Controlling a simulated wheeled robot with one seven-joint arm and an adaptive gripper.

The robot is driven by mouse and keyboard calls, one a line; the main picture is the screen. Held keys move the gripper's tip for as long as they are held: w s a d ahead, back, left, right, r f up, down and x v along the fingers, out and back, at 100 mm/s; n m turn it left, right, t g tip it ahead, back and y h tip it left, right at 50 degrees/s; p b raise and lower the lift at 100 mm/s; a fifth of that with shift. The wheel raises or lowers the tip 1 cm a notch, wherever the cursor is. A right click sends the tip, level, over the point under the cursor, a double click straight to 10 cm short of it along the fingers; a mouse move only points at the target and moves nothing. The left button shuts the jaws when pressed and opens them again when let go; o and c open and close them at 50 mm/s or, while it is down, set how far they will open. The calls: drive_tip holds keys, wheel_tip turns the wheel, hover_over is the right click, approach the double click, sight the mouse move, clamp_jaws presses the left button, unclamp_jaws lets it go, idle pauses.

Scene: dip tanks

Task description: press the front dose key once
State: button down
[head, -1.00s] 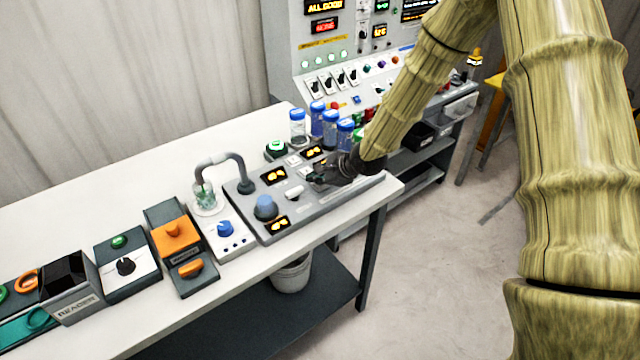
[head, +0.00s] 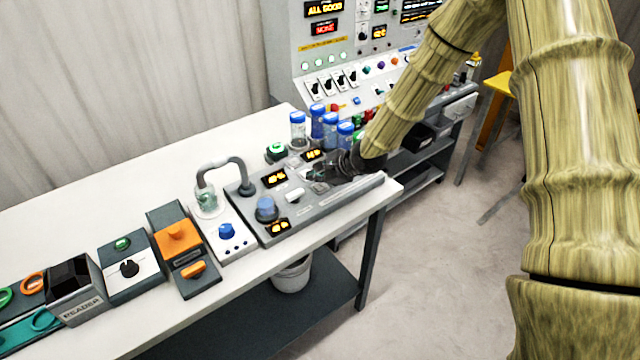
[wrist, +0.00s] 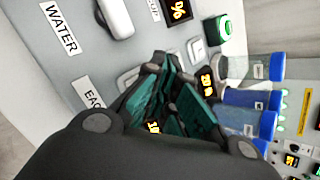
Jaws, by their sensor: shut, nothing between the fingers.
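The grey dosing panel (head: 330,205) lies at the right end of the white bench. My gripper (head: 317,178) is shut and empty, low over the panel's right part in the head view. In the wrist view my closed fingers (wrist: 170,100) point down at the panel, close over a pale key (wrist: 128,80) that they partly cover. Another pale key (wrist: 197,48) shows clear of the fingers, beside an amber display. A white rounded handle (wrist: 114,16) sits by the WATER label. I cannot tell whether the fingertips touch a key, or which key is the front dose key.
Blue-capped jars (head: 330,130) stand close behind my gripper. A green button (head: 277,150) and a curved grey pipe (head: 225,160) stand to its left. A blue knob (head: 266,205) is at the panel's left front. A control console (head: 340,60) rises behind. The bench's back left is clear.

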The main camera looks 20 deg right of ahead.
sight(318, 188)
drive_tip(key=shift+r+p, duration=2.1)
drive_tip(key=shift+r, duration=0.45)
drive_tip(key=shift+f, duration=0.1)
